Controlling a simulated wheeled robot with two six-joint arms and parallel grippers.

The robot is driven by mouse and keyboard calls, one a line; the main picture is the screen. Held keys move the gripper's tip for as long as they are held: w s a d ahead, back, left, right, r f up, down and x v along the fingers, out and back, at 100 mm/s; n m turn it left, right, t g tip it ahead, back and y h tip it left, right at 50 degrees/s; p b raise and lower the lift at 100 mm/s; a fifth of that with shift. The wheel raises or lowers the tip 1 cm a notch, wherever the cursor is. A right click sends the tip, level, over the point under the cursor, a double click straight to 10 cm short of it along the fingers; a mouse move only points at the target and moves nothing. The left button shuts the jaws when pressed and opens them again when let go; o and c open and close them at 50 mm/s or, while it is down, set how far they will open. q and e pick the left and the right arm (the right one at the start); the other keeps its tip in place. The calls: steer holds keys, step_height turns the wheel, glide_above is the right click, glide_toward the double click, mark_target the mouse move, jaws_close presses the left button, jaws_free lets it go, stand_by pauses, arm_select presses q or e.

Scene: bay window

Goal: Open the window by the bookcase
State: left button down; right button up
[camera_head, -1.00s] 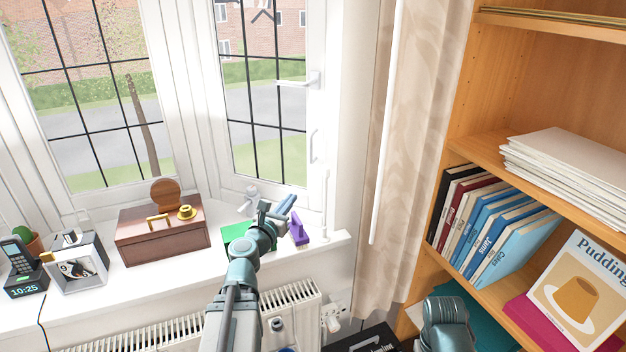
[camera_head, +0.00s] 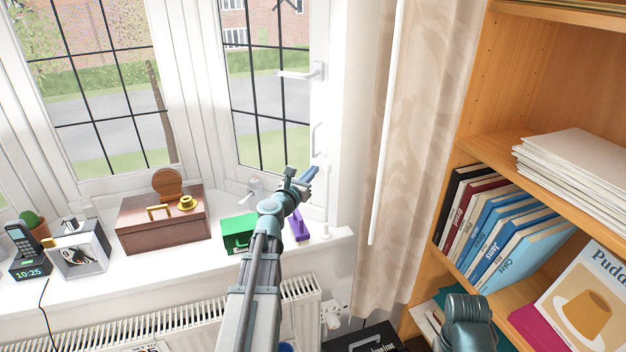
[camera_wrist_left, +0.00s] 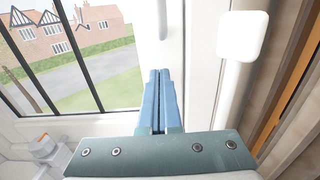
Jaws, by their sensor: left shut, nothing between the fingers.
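The window by the bookcase is the right casement (camera_head: 268,105), white with dark glazing bars. It looks closed in its frame. Its white lever handle (camera_head: 298,74) points left, level, on the right side of the sash. A small white pull (camera_head: 316,140) is below it and also shows at the top of the left wrist view (camera_wrist_left: 163,18). My left gripper (camera_head: 302,178) is shut and empty, raised above the sill, in front of the sash's lower right corner and below the pull. Its blue fingers (camera_wrist_left: 158,100) point toward the sash. My right gripper's fingers are not visible.
A green box (camera_head: 238,232) and a purple object (camera_head: 299,227) sit on the sill (camera_head: 180,262) below my left gripper. A white upright rod (camera_head: 325,190) stands close to its right. A brown box (camera_head: 160,225) is left. The curtain (camera_head: 395,170) and bookcase (camera_head: 450,200) are right.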

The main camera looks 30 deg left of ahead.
arm_select(q)
steer(key=shift+w, duration=0.3)
steer(key=w, duration=0.8)
steer(key=shift+w, duration=0.15)
steer(key=s+d, duration=0.1)
steer(key=s, duration=1.3)
steer(key=a+f+n+y+b, duration=0.1)
steer(key=w+a+n+y+b, duration=0.1)
steer(key=a+y, duration=0.1)
steer(key=w+a+f+n+g+y, duration=0.1)
steer(key=shift+a+f+y+b, duration=0.3)
steer(key=shift+a+f+b, duration=0.05)
steer(key=shift+b, duration=0.05)
